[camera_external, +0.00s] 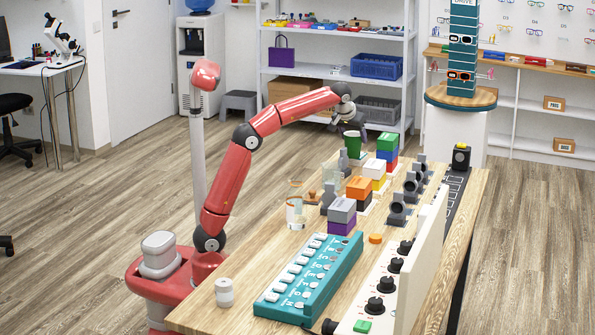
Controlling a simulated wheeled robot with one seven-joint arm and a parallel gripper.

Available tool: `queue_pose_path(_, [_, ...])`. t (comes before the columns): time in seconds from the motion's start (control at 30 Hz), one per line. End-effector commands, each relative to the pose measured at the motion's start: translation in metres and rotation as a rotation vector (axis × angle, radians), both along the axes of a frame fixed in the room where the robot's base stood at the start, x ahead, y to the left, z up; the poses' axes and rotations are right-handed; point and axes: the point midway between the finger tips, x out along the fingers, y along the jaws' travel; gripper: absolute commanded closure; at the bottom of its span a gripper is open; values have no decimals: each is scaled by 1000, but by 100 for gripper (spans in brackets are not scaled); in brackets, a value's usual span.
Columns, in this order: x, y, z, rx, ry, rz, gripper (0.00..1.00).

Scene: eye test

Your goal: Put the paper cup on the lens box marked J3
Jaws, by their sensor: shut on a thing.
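A green paper cup (352,142) is at the tip of my gripper (353,127), near the far end of the wooden table. My gripper is shut on the cup, which looks upright; whether its base touches anything below I cannot tell. Coloured lens boxes stand in stacks beside it: a green box (387,141) on blue and red ones, a white box (375,167) on yellow, an orange box (359,187) on black, and a grey box (342,209) on purple. The box markings are too small to read, so I cannot tell which is J3.
Clear glass vessels (295,208) stand left of the stacks. Dark grey devices (398,209) line their right side. A teal lettered rack (305,278), a white panel with black knobs (383,285) and a white jar (224,292) occupy the near end. Bare table (262,262) shows at the left.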

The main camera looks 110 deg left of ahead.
Motion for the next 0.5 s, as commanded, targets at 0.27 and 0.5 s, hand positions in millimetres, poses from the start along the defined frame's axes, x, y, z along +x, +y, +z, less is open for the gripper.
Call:
queue_pose_path(0.27, [0, 0, -2, 0, 0, 0, 14])
queue_pose_path(0.5, [0, 0, -1, 0, 0, 0, 14])
